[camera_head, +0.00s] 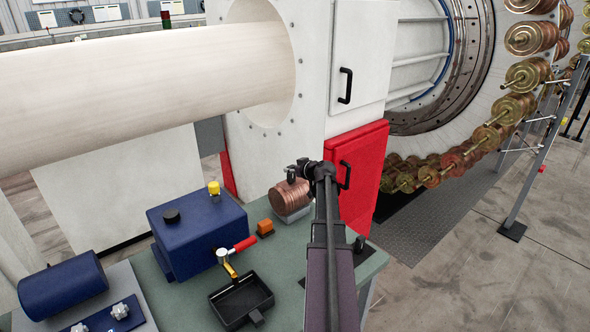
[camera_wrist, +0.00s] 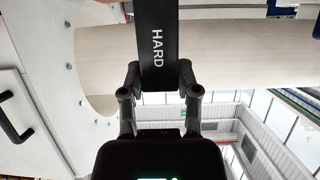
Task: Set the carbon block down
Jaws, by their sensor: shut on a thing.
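The carbon block (camera_wrist: 158,45) is a dark bar with white letters reading HARD. In the wrist view it sits between the fingers of my gripper (camera_wrist: 159,76), which is shut on it. Its far end runs out of the top of that view. In the head view my gripper (camera_head: 298,170) is at the end of the arm, over or near a copper spool (camera_head: 289,198). The block is too small and dark there to make out clearly.
The green bench (camera_head: 185,305) holds a blue box (camera_head: 198,230), an orange block (camera_head: 265,227), a red-handled valve (camera_head: 240,245) and a black tray (camera_head: 240,302). A red cabinet (camera_head: 362,165) stands close right of my arm. A large pale cylinder (camera_head: 130,85) crosses above the bench.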

